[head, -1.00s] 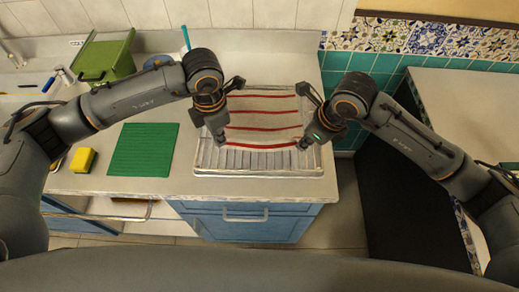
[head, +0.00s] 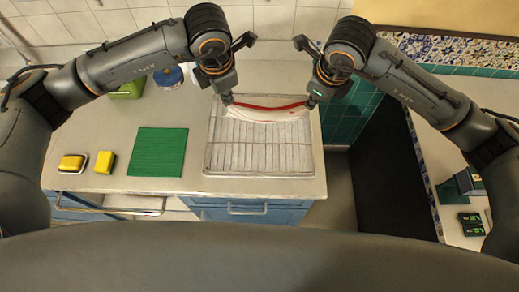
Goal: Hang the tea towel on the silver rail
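The tea towel (head: 265,113), white with red stripes, hangs in a shallow sag between my two grippers in the head view. My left gripper (head: 227,100) is shut on its left corner and my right gripper (head: 311,101) on its right corner. The towel is above the back part of a wire drying rack and is seen nearly edge-on, so most of its cloth is hidden. A silver rail (head: 134,210) runs along the counter's front at the lower left, well apart from the towel.
The drying rack (head: 262,158) lies on the counter. To its left are a green mat (head: 157,153), a yellow sponge (head: 106,163) and another yellow sponge (head: 72,163) on a small dish. A dark gap lies right of the counter.

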